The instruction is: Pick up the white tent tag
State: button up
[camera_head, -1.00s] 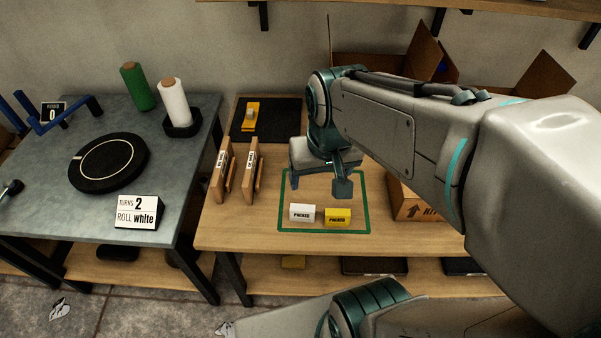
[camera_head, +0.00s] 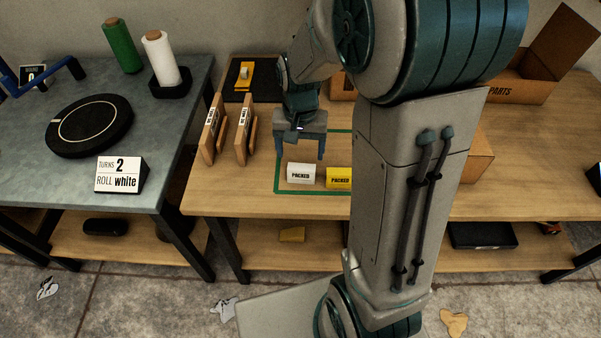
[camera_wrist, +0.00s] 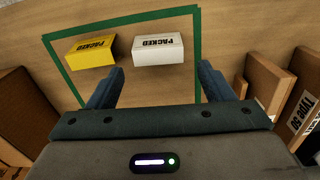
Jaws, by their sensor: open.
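The white tent tag (camera_head: 301,173), marked PACKED, stands on the wooden table inside a green taped outline. In the wrist view the white tent tag (camera_wrist: 158,48) lies just beyond my fingertips, roughly in line with the gap between them. A yellow tent tag (camera_head: 339,178), also marked PACKED, stands beside it, partly behind my arm. The yellow tag (camera_wrist: 91,51) is left of the white one in the wrist view. My gripper (camera_head: 300,156) is open and empty, fingers pointing down behind the white tag. It also shows in the wrist view (camera_wrist: 160,82).
Upright wooden frames (camera_head: 243,130) stand left of the outline (camera_head: 278,172). A black mat (camera_head: 259,86) with a yellow item lies behind. A cardboard box is partly hidden by my arm. The left table holds a turntable (camera_head: 90,125), film rolls and a sign (camera_head: 121,176) reading "TURNS 2, ROLL white".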

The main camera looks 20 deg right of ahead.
aim_at(301, 167)
jog(key=f, duration=0.4)
jog(key=f+b, duration=0.1)
jog(key=f, duration=0.2)
jog(key=shift+w+d+f, duration=0.1)
jog(key=shift+d+f, duration=0.1)
jog(key=shift+f, duration=0.15)
jog(key=c, duration=0.7)
